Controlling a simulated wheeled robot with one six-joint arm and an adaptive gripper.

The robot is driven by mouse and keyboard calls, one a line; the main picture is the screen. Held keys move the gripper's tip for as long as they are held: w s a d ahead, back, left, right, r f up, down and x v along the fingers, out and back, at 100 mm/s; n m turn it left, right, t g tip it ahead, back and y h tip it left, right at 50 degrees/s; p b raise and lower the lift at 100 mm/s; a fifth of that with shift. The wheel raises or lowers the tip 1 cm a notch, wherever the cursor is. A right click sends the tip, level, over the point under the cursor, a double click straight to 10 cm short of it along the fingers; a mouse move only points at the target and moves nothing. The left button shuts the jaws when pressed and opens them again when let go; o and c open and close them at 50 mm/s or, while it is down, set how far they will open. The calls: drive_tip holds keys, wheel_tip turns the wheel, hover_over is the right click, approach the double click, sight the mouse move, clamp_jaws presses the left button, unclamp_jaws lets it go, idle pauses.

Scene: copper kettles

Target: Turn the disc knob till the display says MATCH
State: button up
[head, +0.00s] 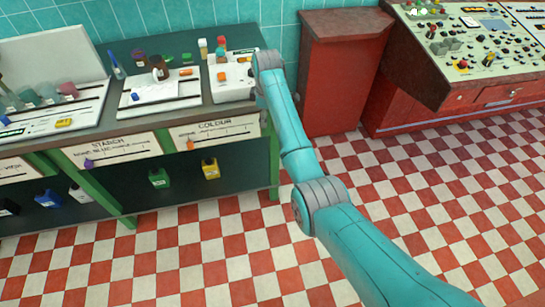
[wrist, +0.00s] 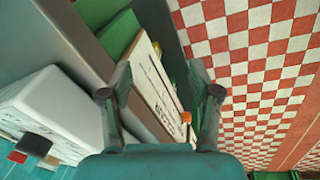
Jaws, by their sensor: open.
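I cannot make out the disc knob or any display reading MATCH for certain in either view. A white device (head: 238,82) stands at the right end of the bench, with small coloured parts on top. Its white body also shows at the left of the wrist view (wrist: 50,105). In the wrist view my gripper (wrist: 162,93) is open and empty, its fingers apart over the bench's front edge and the white COLOUR panel (wrist: 150,75). In the head view the arm reaches that bench end and the fingers are hidden. An orange slider knob (wrist: 186,117) sits near the right finger.
The bench (head: 115,120) carries white trays and jars. The STARTCH panel (head: 113,150) is left of COLOUR. Bottles, green (head: 159,178) and yellow (head: 210,168), stand on the shelf below. A red cabinet (head: 343,75) and control console (head: 460,45) stand right. The checkered floor is clear.

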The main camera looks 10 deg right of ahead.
drive_tip(key=s+f+m+t, duration=0.1)
drive_tip(key=s+f, duration=0.2)
drive_tip(key=f, duration=0.4)
drive_tip(key=s+d+f+m+t, duration=0.1)
drive_tip(key=s+f, duration=0.3)
drive_tip(key=f, duration=0.3)
drive_tip(key=shift+f, duration=0.25)
